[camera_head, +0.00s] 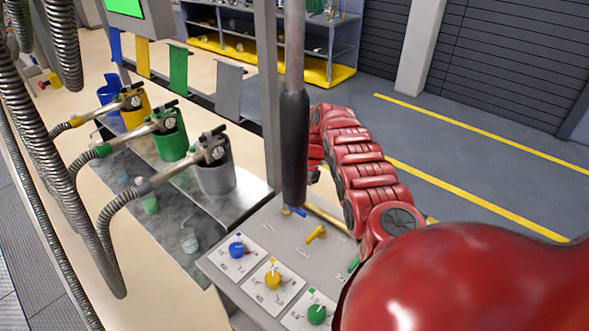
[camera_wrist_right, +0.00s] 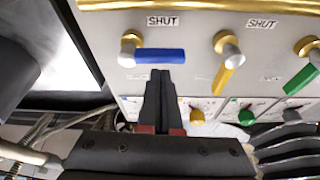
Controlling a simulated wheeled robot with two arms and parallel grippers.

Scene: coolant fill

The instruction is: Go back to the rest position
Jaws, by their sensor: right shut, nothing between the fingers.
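My right arm, red and segmented, reaches from the lower right of the head view to the control panel (camera_head: 262,222). Its gripper (camera_head: 314,165) is partly hidden behind a dark hanging handle. In the wrist view my right gripper (camera_wrist_right: 160,76) is shut and empty, its black fingertips just below a blue lever (camera_wrist_right: 160,55) in the picture. I cannot tell whether they touch it. The blue lever lies sideways, under a SHUT label. A yellow lever (camera_wrist_right: 229,74) and a green lever (camera_wrist_right: 300,79) beside it are slanted. My left gripper is not in view.
Blue (camera_head: 236,249), yellow (camera_head: 272,281) and green (camera_head: 316,314) knobs sit on the panel. A grey container (camera_head: 216,178), a green one (camera_head: 172,143) and a yellow one (camera_head: 134,113) hold hose nozzles on the left. A dark hanging handle (camera_head: 294,150) stands before my right gripper. Open floor lies right.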

